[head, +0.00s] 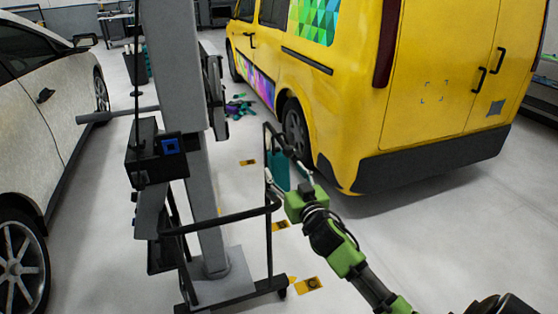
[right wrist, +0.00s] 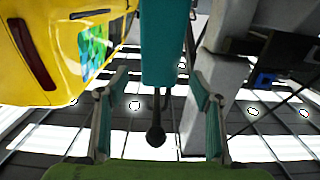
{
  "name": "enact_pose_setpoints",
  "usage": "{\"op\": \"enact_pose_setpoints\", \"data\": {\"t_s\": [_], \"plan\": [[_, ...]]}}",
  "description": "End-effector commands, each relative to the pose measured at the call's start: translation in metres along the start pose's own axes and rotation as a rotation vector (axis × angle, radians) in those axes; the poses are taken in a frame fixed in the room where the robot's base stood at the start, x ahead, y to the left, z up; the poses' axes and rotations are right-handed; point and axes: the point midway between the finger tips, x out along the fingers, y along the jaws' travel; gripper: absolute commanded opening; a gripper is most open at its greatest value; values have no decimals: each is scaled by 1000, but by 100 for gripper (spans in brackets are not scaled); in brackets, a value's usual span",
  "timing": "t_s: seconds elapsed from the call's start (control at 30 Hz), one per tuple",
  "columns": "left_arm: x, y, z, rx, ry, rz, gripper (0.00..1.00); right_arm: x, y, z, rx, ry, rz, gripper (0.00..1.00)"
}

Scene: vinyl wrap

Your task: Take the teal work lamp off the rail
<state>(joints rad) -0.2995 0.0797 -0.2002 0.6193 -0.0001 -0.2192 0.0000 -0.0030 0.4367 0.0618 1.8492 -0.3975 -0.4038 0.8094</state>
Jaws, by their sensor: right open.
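The teal work lamp (head: 279,171) hangs upright at the black rail (head: 267,150) of a stand, partly hidden by my right gripper in the head view. In the right wrist view the lamp (right wrist: 163,42) comes down from the top middle, with a dark stem and a rounded dark end (right wrist: 156,136) below it. My right gripper (head: 291,178) is open, its fingers (right wrist: 155,85) on either side of the lamp's lower part and stem. Gaps show on both sides in that view. How the lamp is held on the rail is hidden. My left gripper is not in view.
A grey post (head: 180,60) with a black box (head: 155,157) stands left of the rail, with a black lower frame (head: 232,217). A yellow van (head: 440,80) is close at the right, a white car (head: 35,100) at the left.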

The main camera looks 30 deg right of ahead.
Motion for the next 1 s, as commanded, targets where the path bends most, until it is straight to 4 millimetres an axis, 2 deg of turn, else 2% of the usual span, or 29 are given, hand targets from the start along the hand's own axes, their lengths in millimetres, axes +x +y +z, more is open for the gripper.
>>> {"op": "enact_pose_setpoints", "data": {"t_s": [0.1,0.33,0.5,0.77,0.8,0.97,1.0], "plan": [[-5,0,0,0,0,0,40,24,0,-2,-1,1,1,60],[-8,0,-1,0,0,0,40,54,0,-1,-1,0,2,60],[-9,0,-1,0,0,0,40,63,0,0,0,0,0,60],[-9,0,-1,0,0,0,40,64,0,0,0,0,0,60],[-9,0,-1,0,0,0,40,64,0,0,0,0,0,55],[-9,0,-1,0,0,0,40,63,0,0,0,0,0,13],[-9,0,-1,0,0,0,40,63,0,0,0,0,0,8]]}}
